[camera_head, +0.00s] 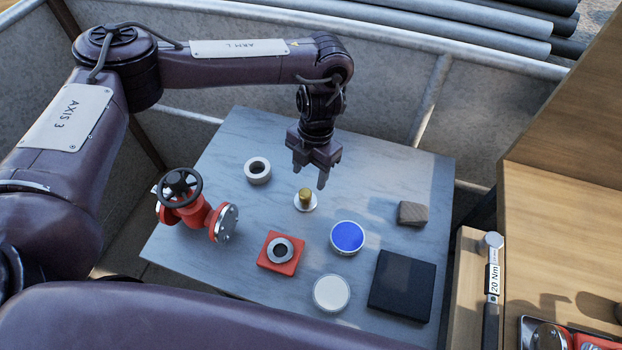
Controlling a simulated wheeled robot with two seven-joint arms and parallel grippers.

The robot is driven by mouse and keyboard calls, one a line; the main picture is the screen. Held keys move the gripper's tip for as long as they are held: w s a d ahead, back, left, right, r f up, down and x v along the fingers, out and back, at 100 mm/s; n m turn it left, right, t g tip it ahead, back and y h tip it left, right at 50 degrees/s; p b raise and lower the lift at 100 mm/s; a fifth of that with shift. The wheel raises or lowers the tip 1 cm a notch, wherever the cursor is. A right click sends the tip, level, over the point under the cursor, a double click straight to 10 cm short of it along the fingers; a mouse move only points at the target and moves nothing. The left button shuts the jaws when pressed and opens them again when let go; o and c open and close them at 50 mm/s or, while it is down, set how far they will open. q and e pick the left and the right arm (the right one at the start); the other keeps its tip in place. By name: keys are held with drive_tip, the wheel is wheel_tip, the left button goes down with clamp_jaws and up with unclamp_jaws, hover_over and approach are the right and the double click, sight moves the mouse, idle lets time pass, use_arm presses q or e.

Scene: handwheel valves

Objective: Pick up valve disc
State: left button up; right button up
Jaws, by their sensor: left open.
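What looks like the valve disc (305,201), a flat silver round with a brass-coloured stub standing up from it, lies on the grey table near its middle. My left gripper (309,178) points down just above it, with its fingers apart and nothing between them. The fingertips appear close to the top of the brass stub; I cannot tell the exact gap. My right gripper is not in view.
On the table (385,170) are a red valve with black handwheel (181,184), a grey ring (258,169), a red block with ring (280,250), a blue-topped round (347,237), a white round (331,293), a black pad (402,285) and a wooden block (412,213).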

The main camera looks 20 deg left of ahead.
sight(305, 192)
use_arm(q)
drive_tip(key=shift+s+a+f, duration=0.1)
drive_tip(key=shift+s+f, duration=0.1)
drive_tip(key=shift+f, duration=0.3)
drive_tip(key=shift+s+f, duration=0.15)
drive_tip(key=shift+f, duration=0.35)
drive_tip(key=shift+s+f, duration=0.15)
drive_tip(key=shift+f, duration=0.15)
drive_tip(key=shift+s+a+f, duration=0.15)
drive_tip(key=shift+s+f, duration=0.05)
drive_tip(key=shift+f, duration=1)
drive_tip(key=shift+s+a+f, duration=0.1)
drive_tip(key=shift+s+f, duration=0.1)
drive_tip(key=shift+f, duration=0.95)
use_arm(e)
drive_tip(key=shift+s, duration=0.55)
use_arm(q)
drive_tip(key=shift+c, duration=0.3)
drive_tip(key=shift+r, duration=0.1)
drive_tip(key=c, duration=0.6)
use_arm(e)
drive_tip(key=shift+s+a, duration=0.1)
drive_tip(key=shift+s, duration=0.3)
use_arm(q)
drive_tip(key=shift+r, duration=0.1)
